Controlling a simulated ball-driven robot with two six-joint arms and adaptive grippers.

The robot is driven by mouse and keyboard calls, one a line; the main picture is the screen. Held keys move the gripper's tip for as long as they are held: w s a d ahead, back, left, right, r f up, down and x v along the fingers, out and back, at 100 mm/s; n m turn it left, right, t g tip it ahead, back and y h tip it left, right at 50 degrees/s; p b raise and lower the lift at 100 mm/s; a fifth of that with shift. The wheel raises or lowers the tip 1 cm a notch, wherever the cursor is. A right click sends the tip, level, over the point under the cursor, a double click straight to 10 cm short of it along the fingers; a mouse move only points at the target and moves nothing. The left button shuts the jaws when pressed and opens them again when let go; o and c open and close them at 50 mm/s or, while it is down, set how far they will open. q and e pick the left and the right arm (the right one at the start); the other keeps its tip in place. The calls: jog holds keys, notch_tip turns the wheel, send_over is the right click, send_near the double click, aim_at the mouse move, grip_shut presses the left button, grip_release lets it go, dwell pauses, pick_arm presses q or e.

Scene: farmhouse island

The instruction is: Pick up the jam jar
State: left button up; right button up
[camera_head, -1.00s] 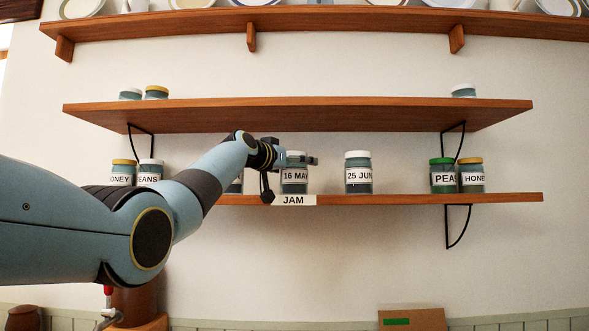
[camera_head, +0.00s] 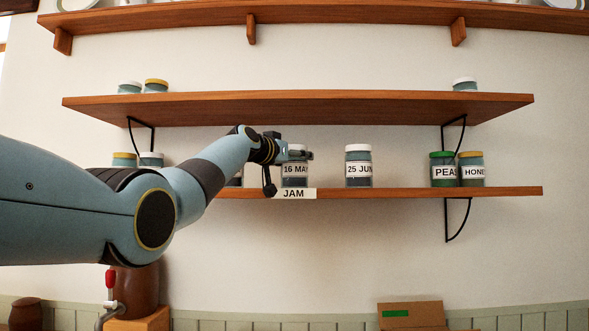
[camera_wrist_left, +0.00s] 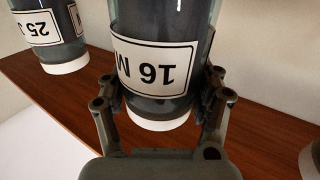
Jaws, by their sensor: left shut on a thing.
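The jar labelled "16 MAY" (camera_head: 295,170) stands on the lower shelf behind the "JAM" tag (camera_head: 295,194). It has a white lid and dark contents. My left gripper (camera_head: 298,154) is shut on this jar near its lid, with a finger on either side. In the left wrist view the jar (camera_wrist_left: 155,65) appears upside down between the fingers of the gripper (camera_wrist_left: 160,95). The jar looks upright, and I see no clear gap under it. A similar jar labelled "25 JUN" (camera_head: 358,168) stands apart to its right. My right gripper is not in view.
The lower shelf (camera_head: 400,192) also holds a green-lidded jar (camera_head: 442,168) and a yellow-lidded jar (camera_head: 471,170) at right. Jars at left are partly hidden by my arm. The upper shelf (camera_head: 300,108) is close above.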

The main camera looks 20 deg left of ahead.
pick_arm(q)
jog(key=shift+r, duration=0.1)
jog(key=shift+s+r+b, duration=0.1)
jog(key=shift+r+b, duration=0.1)
jog(key=shift+b, duration=0.2)
notch_tip(320, 180, up, 6)
jog(key=shift+s+r+b, duration=0.1)
jog(key=shift+b, duration=0.75)
jog(key=shift+s+d+r+b, duration=0.1)
jog(key=shift+d+b, duration=0.05)
jog(key=shift+b, duration=0.15)
jog(key=shift+s+d+b, duration=0.15)
jog(key=shift+s+b, duration=0.4)
jog(key=shift+s, duration=0.05)
jog(key=shift+s+d+b, duration=0.15)
jog(key=shift+s+b, duration=0.35)
jog(key=shift+s, duration=0.1)
jog(key=s+d+b, duration=0.2)
jog(key=s+b, duration=0.1)
jog(key=s, duration=0.5)
jog(key=s+d+b, duration=0.2)
jog(key=s+b, duration=0.1)
jog(key=s, duration=0.5)
jog(key=shift+d, duration=0.4)
